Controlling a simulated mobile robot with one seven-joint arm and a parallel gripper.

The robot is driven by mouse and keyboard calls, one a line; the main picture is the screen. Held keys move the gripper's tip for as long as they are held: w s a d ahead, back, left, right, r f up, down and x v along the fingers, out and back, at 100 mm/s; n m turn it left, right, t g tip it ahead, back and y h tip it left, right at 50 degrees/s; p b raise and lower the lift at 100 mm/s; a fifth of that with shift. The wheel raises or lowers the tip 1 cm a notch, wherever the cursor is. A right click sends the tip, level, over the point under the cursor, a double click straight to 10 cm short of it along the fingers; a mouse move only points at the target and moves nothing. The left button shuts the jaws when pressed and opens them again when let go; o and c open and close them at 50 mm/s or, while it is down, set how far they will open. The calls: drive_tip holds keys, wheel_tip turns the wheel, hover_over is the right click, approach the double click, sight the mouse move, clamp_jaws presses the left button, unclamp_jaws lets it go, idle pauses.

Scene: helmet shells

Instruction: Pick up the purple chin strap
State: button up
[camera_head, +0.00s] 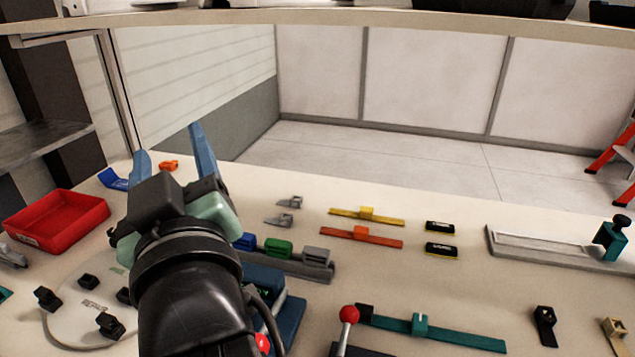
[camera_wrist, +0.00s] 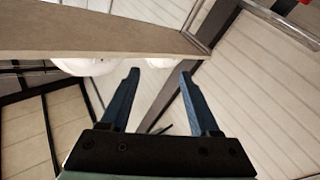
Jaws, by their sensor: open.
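I see no purple chin strap in either view. The straps that show in the head view are a yellow strap (camera_head: 385,219), an orange strap (camera_head: 340,232) and a teal strap (camera_head: 465,339), lying flat on the table. My gripper (camera_head: 170,145) is raised over the left part of the table, with its two blue fingers apart and nothing between them. In the wrist view my gripper (camera_wrist: 159,75) also shows open and empty, facing a shelf edge and walls. My arm hides part of the table at lower left.
A red tray (camera_head: 58,222) stands at the far left of the table (camera_head: 400,285). Two black pads (camera_head: 440,249) lie right of the straps. A grey fixture with a teal clamp (camera_head: 609,238) is at the right. A red-knobbed lever (camera_head: 348,315) stands in front. A shelf (camera_head: 330,17) spans above.

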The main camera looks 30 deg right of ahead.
drive_tip(key=s+d+f+n+g+p, duration=0.3)
drive_tip(key=d+f+g+p, duration=0.6)
drive_tip(key=p, duration=0.6)
drive_tip(key=s+a+f+n+g+y+p, duration=0.1)
drive_tip(key=s+n+g+p, duration=0.1)
drive_tip(key=s+g+p, duration=0.5)
drive_tip(key=s+a+f+n+g+y+p, duration=0.15)
drive_tip(key=s+g+p, duration=0.25)
drive_tip(key=s+p, duration=0.7)
drive_tip(key=shift+m, duration=0.25)
drive_tip(key=f, duration=0.2)
drive_tip(key=f+b, duration=0.1)
drive_tip(key=f, duration=0.2)
drive_tip(key=s+d+f, duration=0.1)
drive_tip(key=f, duration=0.2)
drive_tip(key=shift+b, duration=0.35)
drive_tip(key=shift+w+f, duration=0.2)
drive_tip(key=shift+f, duration=0.7)
drive_tip(key=shift+w+f, duration=0.15)
drive_tip(key=shift+f, duration=0.8)
drive_tip(key=shift+w+f, duration=0.2)
drive_tip(key=shift+f, duration=0.7)
clamp_jaws()
